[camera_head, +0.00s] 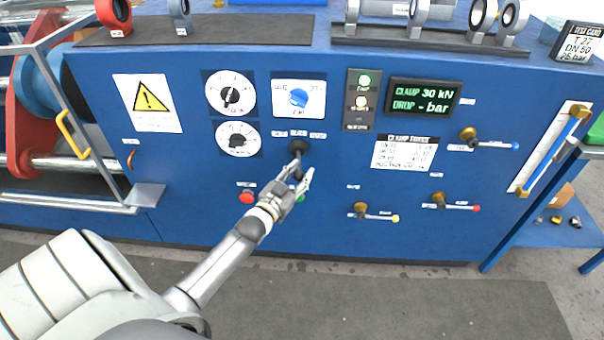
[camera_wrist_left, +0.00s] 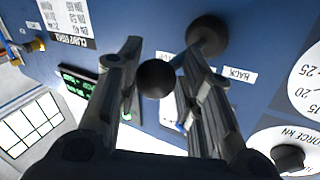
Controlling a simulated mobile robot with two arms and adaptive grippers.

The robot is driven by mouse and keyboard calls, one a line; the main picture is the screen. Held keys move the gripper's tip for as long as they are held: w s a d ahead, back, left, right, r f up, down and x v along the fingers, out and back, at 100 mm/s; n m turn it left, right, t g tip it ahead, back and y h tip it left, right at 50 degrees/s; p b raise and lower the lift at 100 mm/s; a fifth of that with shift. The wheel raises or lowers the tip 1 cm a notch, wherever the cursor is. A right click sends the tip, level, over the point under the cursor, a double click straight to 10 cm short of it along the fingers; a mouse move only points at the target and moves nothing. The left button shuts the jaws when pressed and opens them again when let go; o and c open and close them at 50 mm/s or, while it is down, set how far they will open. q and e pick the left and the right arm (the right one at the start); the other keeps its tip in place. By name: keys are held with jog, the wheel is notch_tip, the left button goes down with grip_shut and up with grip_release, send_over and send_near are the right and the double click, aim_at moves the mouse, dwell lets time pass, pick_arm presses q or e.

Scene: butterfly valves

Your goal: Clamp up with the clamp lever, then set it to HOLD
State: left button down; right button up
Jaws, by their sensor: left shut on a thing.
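The clamp lever (camera_head: 298,146) has a round black base on the blue panel, below a row of small labels. My left gripper (camera_head: 303,171) has its fingers around the lever's lower end. In the left wrist view the lever's black ball knob (camera_wrist_left: 155,79) sits between the two fingers, with the dark round base (camera_wrist_left: 207,34) behind it. A label beside that base reads BACK. The fingers partly hide the lever's stem, and I cannot read the label for HOLD. My right gripper is not in view.
The display (camera_head: 423,97) reads CLAMP 30 kN and DROP - bar. A red button (camera_head: 247,196) is left of my gripper. A blue knob (camera_head: 299,98) is above. Several brass valves, including one with a yellow-tipped handle (camera_head: 362,211), are right.

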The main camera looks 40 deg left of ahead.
pick_arm(q)
jog(key=shift+s+a+m+h, duration=0.15)
jog(key=shift+m+h, duration=0.2)
jog(key=shift+h, duration=0.2)
jog(key=shift+s+a+m+h, duration=0.15)
jog(key=shift+m+h, duration=0.2)
jog(key=shift+h, duration=0.2)
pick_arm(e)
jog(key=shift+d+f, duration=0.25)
pick_arm(q)
jog(key=c, duration=1.4)
grip_release()
jog(key=shift+c, duration=0.2)
jog(key=o, duration=0.4)
jog(key=shift+w+d, duration=0.15)
jog(key=shift+d, duration=0.05)
jog(key=shift+c, duration=0.2)
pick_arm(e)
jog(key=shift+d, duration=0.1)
pick_arm(q)
jog(key=shift+a, duration=0.15)
jog(key=shift+f, duration=0.1)
